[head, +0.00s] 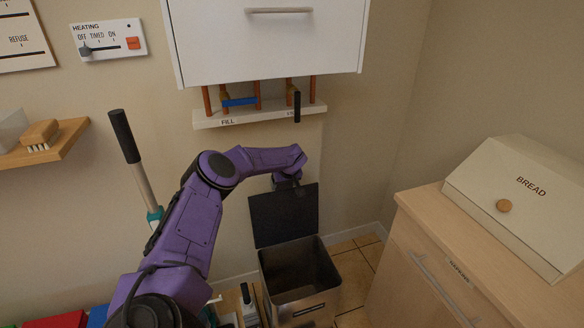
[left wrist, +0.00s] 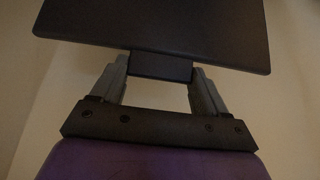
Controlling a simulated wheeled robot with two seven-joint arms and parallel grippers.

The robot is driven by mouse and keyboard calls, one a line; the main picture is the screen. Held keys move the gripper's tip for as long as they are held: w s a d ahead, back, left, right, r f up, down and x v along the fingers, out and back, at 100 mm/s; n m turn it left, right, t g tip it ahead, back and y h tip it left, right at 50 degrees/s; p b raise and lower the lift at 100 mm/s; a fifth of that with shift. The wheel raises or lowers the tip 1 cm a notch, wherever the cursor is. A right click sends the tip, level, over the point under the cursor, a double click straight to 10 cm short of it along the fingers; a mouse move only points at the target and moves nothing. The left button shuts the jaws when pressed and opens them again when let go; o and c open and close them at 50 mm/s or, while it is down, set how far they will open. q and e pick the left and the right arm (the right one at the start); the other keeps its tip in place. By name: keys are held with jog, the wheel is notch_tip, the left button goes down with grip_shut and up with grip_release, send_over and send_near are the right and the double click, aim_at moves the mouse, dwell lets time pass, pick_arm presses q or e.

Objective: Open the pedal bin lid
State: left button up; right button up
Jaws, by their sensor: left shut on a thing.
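The pedal bin (head: 300,280) stands on the floor below the white wall cabinet, and its inside is visible and looks empty. Its dark lid (head: 284,214) is raised, standing nearly upright at the back of the bin. My left gripper (head: 287,180) is at the lid's top edge, partly hidden by its own arm. In the left wrist view my left gripper (left wrist: 160,75) is shut on a dark tab at the edge of the lid (left wrist: 160,28), one finger on each side. My right gripper is not in view.
A cabinet (head: 415,245) with a bread bin (head: 525,200) stands to the right. A pipe shelf (head: 260,115) with a black lever and the white wall cabinet (head: 268,45) are above the lid. A long-handled tool (head: 140,175) leans at left.

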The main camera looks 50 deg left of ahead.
pick_arm(q)
jog(key=shift+w+a+r, duration=0.1)
jog(key=shift+w, duration=0.05)
jog(key=o, duration=1.5)
jog(key=p+v, duration=0.1)
jog(key=v, duration=0.9)
jog(key=shift+d+r, duration=0.2)
jog(key=shift+d, duration=0.05)
